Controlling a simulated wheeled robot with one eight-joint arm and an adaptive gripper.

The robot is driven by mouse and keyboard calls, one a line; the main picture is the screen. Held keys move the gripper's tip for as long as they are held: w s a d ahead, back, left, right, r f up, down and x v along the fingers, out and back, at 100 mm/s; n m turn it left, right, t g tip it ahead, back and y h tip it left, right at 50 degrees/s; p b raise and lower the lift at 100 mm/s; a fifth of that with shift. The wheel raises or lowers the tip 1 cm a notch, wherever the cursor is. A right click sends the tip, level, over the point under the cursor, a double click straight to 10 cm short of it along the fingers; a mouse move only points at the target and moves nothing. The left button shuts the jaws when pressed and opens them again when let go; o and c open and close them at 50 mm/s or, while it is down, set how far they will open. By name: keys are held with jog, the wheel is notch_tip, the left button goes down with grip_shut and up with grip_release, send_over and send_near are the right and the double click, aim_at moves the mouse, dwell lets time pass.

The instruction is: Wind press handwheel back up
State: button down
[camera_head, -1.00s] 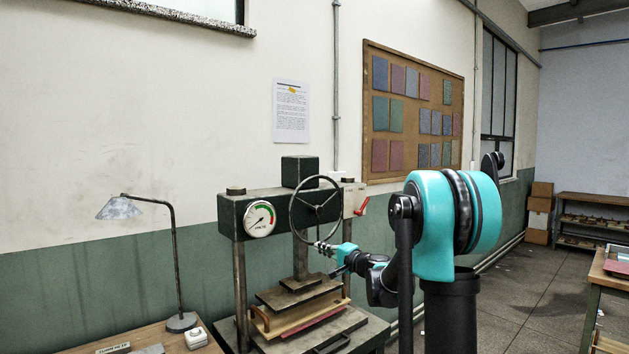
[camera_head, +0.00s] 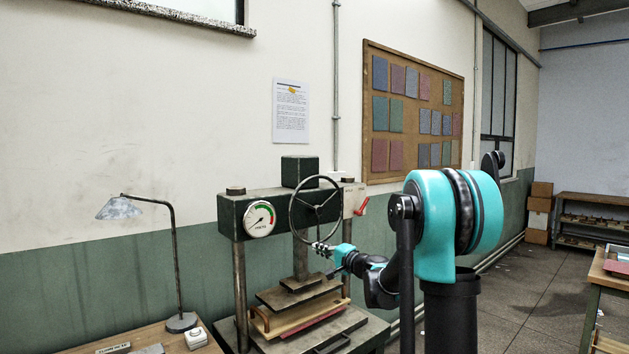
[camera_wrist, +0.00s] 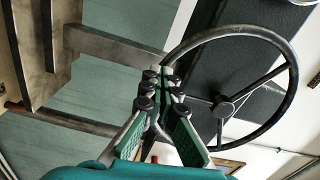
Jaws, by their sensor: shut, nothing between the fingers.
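The press handwheel (camera_head: 341,208) is a dark spoked ring on the front of the green press (camera_head: 285,212). It also shows large in the wrist view (camera_wrist: 289,97), with its hub right of my gripper. My gripper (camera_head: 317,247) is at the lower part of the wheel in the head view. In the wrist view my gripper (camera_wrist: 165,82) has its fingertips together, with nothing seen between them, close to the left side of the rim. Whether the fingers touch the rim I cannot tell. The press plate (camera_head: 298,290) sits low over a wooden board with a reddish sheet.
Steel columns (camera_head: 240,290) flank the plate. A desk lamp (camera_head: 176,250) stands on the bench at left. Open floor lies at right.

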jog(key=v, duration=0.9)
